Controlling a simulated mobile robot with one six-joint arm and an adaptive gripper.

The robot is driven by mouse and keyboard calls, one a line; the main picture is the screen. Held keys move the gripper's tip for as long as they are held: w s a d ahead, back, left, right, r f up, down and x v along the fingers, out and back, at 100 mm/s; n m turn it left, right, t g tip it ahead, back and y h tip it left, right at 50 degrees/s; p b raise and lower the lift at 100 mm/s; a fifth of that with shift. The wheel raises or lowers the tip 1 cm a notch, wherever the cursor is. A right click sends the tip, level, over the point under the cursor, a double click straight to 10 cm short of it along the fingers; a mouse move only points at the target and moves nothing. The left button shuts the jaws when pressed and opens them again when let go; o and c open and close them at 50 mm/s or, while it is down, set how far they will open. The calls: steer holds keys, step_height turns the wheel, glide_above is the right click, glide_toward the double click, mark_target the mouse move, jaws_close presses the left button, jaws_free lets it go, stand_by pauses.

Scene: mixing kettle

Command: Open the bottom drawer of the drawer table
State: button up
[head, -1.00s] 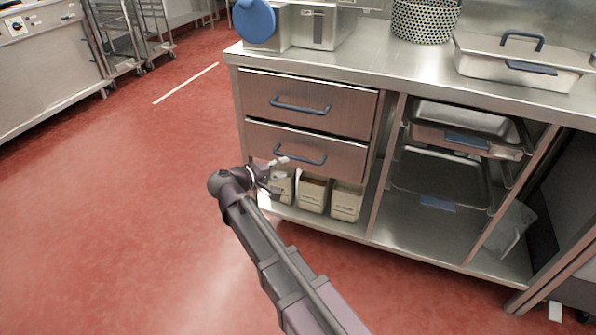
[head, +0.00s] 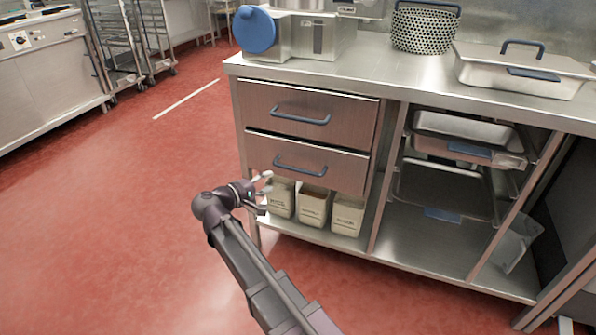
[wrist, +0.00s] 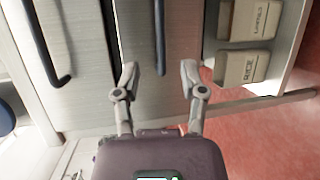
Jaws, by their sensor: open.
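The bottom drawer (head: 345,178) is closed, with a blue bar handle (head: 300,165). The top drawer (head: 350,122) is closed too. My gripper (head: 266,192) is open and empty, left of and slightly below the bottom handle in the head view. In the wrist view, the two fingers of my gripper (wrist: 158,78) straddle the near end of the bottom drawer's handle (wrist: 160,40) in the picture; I cannot tell the depth gap. The top handle (wrist: 45,45) is further left there.
Labelled bins (head: 314,207) stand on the shelf below the drawers, close to my gripper. Trays (head: 440,185) sit on racks to the right. A pot (head: 425,28) and a lidded pan (head: 520,70) stand on the counter. The red floor at left is clear.

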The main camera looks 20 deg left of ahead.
mark_target(297, 171)
steer(key=b+x, duration=0.2)
steer(key=x, duration=1)
steer(key=shift+w+d+f, duration=0.1)
steer(key=shift+w+d, duration=0.1)
steer(key=shift+w, duration=0.1)
jaws_close()
